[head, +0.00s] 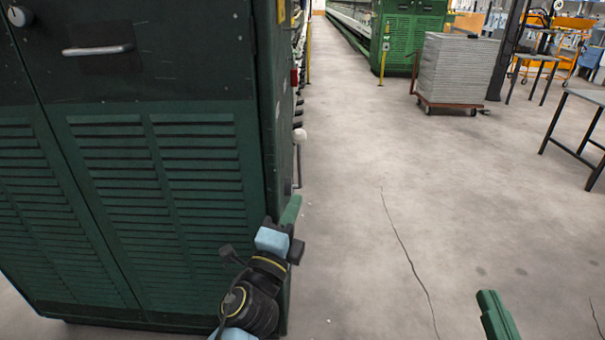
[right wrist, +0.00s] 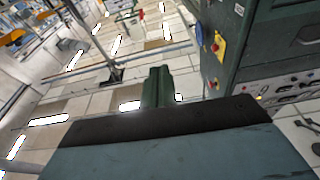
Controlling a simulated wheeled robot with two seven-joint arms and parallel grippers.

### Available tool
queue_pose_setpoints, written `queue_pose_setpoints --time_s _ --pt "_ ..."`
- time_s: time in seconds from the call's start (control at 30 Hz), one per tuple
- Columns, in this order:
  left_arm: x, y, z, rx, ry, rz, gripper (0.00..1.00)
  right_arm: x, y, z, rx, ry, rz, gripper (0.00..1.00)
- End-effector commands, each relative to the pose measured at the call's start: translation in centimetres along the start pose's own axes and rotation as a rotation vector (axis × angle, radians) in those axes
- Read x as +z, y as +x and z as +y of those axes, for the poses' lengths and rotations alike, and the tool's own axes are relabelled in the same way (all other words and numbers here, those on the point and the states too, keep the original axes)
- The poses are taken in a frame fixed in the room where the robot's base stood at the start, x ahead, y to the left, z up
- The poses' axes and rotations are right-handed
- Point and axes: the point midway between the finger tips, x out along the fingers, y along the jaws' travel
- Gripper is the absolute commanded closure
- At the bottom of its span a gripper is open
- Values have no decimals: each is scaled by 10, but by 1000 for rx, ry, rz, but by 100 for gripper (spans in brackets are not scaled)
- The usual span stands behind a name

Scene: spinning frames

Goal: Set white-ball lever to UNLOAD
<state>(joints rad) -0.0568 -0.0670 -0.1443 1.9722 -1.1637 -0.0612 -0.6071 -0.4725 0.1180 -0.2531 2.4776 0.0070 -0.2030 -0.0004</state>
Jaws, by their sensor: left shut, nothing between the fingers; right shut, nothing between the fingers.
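The white-ball lever (head: 299,136) is on the right side face of the green machine cabinet, its white ball at the top and a thin rod running down below it. Its label and setting cannot be read. My left gripper (head: 291,209) is shut and empty, below the ball and close to the cabinet's side, apart from the ball in the picture. My right gripper (head: 497,316) is shut and empty over the floor at the lower right. Its closed green fingers also show in the right wrist view (right wrist: 157,86).
The green cabinet (head: 165,190) fills the left side. Open cracked floor (head: 400,190) lies to the right. A cart with a grey stack (head: 456,70) and a table (head: 585,115) stand farther back. The right wrist view shows a red button on yellow (right wrist: 218,47) on a green panel.

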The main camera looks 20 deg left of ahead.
Motion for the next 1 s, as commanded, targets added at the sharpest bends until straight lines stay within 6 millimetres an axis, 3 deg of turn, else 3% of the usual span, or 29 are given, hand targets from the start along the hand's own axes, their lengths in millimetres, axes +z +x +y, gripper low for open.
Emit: queue_pose_setpoints --time_s 0.17,0.53,0.83,1.0 --pt "1 0 -7 -21 19 -4 100 -8 -2 0 -1 1 22 100" --pt "1 9 -7 -20 17 -3 100 -5 -2 0 0 0 3 100" --pt "1 59 -8 -21 17 -2 100 7 -3 2 6 -3 -70 100" --pt "2 90 -8 -20 17 -3 100 3 -2 1 4 -2 -40 100"
